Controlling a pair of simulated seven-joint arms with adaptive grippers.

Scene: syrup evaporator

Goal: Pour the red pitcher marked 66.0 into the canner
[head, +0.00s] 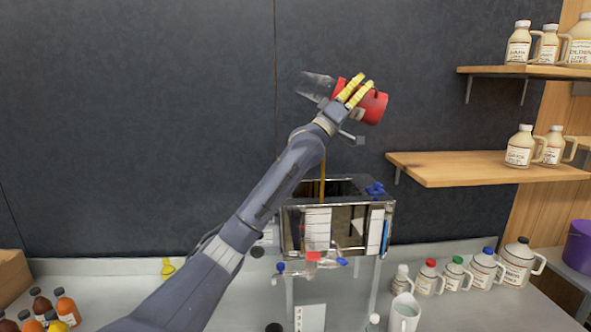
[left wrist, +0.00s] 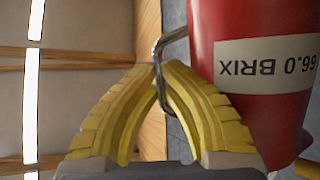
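The red pitcher (head: 373,107) is high above the canner in the head view, tipped on its side, with a grey metallic part at its left end. In the left wrist view the red pitcher (left wrist: 236,22) shows an upside-down label reading 66.0 BRIX. My left gripper (head: 357,88) has its yellow fingers closed on the pitcher's wire handle (left wrist: 168,42). The canner (head: 293,229) is a shiny metal box with an open top. A thin brown stream (head: 323,178) falls into that opening; its upper part is hidden behind my arm. My right gripper is out of view.
Wooden shelves (head: 480,172) with jugs are at the right. Small bottles (head: 67,308) and a yellow bottle (head: 168,269) stand at left.

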